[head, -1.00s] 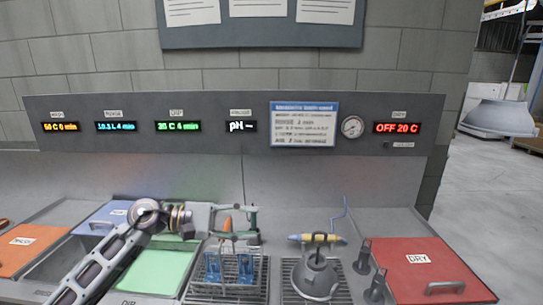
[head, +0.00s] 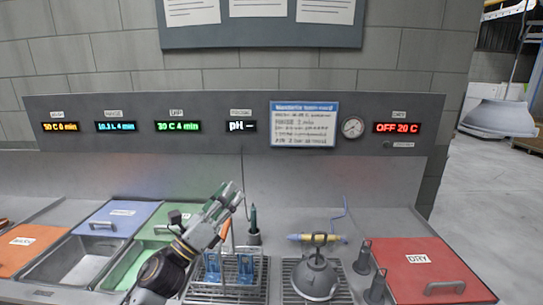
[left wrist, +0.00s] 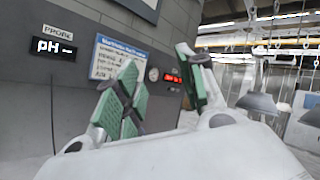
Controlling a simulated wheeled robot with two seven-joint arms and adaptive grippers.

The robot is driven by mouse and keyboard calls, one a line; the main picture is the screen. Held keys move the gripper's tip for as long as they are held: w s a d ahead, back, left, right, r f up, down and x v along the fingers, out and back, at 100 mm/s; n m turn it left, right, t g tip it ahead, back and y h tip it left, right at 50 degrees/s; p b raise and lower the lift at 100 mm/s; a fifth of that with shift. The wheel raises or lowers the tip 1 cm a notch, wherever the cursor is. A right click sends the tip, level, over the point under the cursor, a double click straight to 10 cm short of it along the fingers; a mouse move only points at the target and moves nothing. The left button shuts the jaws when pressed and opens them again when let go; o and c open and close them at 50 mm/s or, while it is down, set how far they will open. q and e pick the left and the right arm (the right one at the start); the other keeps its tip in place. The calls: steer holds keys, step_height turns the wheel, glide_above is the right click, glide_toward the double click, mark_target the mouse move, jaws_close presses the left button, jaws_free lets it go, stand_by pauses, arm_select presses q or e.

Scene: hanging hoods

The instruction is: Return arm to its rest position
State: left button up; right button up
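My left arm comes in at the bottom of the head view, left of centre. Its left gripper (head: 225,199) points up and to the right, above the left side of the wire rack. In the left wrist view its green-padded fingers (left wrist: 160,88) stand well apart with nothing between them. A dark pen-like probe (head: 253,220) stands upright just right of the gripper, apart from it. My right arm and gripper are not in view.
A wire rack (head: 262,285) holds blue pieces (head: 245,268). Right of it are a grey bulb-shaped vessel (head: 316,278), dark upright posts (head: 363,258) and a red DRY lid (head: 425,268). An open basin (head: 75,262) lies left. The panel wall (head: 200,165) stands behind.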

arm_select(q)
steer(key=s+a+f+n+g+y, duration=0.1)
steer(key=a+f+n+g+y, duration=0.1)
steer(key=a+f+n+y, duration=0.75)
steer(key=s+a+f+n+g+y, duration=0.1)
steer(key=s+a+f+n+y, duration=0.15)
steer(key=f+n+y, duration=0.8)
steer(key=s+f+n+g+h, duration=0.5)
steer(key=s+f+n+g, duration=0.7)
steer(key=s+f+n, duration=0.65)
steer(key=s+f+m+g, duration=0.1)
steer(key=s+f, duration=0.2)
steer(key=f, duration=1.4)
steer(key=s+f+m, duration=0.2)
steer(key=s+f, duration=0.1)
steer(key=f, duration=1.4)
steer(key=s+a+f, duration=0.1)
steer(key=s+f, duration=0.8)
steer(key=s, duration=0.2)
steer(key=s+a+f+g, duration=0.1)
steer(key=s+a+f, duration=0.1)
steer(key=s+f, duration=0.8)
steer(key=shift+s+a+f, duration=0.25)
steer(key=shift+s+f, duration=0.05)
steer(key=shift+s, duration=0.4)
